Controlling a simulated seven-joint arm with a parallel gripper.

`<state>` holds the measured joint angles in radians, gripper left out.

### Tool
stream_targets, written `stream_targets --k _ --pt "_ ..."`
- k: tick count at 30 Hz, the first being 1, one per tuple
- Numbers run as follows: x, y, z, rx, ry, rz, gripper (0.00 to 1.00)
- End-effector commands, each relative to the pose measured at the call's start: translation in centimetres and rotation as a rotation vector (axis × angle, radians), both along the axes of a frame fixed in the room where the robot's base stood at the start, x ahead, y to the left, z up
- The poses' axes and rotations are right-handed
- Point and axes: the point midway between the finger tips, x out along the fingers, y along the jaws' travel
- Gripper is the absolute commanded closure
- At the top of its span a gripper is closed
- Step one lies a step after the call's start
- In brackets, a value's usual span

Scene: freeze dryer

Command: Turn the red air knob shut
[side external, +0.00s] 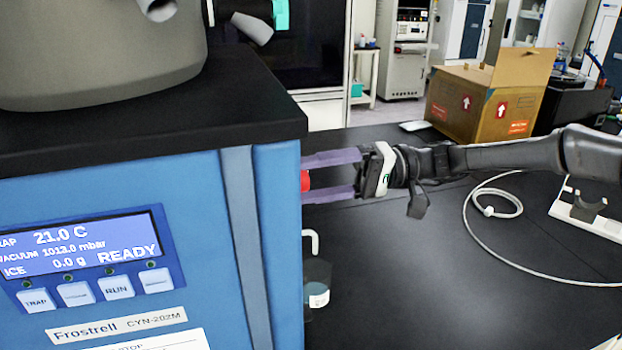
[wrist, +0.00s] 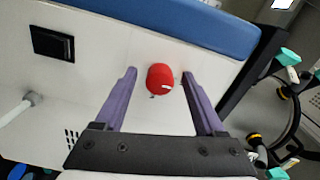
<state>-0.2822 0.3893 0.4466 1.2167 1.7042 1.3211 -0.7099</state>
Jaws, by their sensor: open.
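The red air knob (wrist: 160,79) sits on the pale side panel (wrist: 100,65) of the freeze dryer, with a small white mark on its face. In the side external view only a sliver of the knob (side external: 305,181) shows past the machine's edge. My gripper (side external: 308,178) is open, its two purple fingers pointing at the panel, one above and one below the knob. In the wrist view my gripper (wrist: 160,75) has one finger on each side of the knob, with a visible gap on both sides. The fingertips' far ends are partly hidden by the blue housing in the side view.
A black switch (wrist: 53,44) and a white pipe (wrist: 20,108) are on the same panel. A bottle (side external: 318,285) stands below my gripper beside the machine. A cardboard box (side external: 485,105) and a white cable (side external: 500,250) lie on the black bench. The display (side external: 90,245) reads READY.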

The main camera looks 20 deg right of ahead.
Motion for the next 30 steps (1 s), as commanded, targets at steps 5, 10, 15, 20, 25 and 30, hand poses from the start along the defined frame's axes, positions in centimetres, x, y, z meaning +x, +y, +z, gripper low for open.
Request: stream_targets --k 5,10,15,20,25,30 --pt "0.0 -0.9 0.0 0.000 0.000 -0.001 0.28" --pt "0.1 -3.8 0.0 0.000 0.001 -0.005 0.28" --pt "0.1 -7.6 0.0 0.000 -0.001 -0.005 0.28" --pt "0.1 -10.8 0.0 0.000 0.000 -0.004 0.28" --pt "0.1 -13.0 0.0 0.000 0.000 -0.002 0.28" --pt "0.0 -13.8 0.0 -0.001 0.000 0.000 0.28"
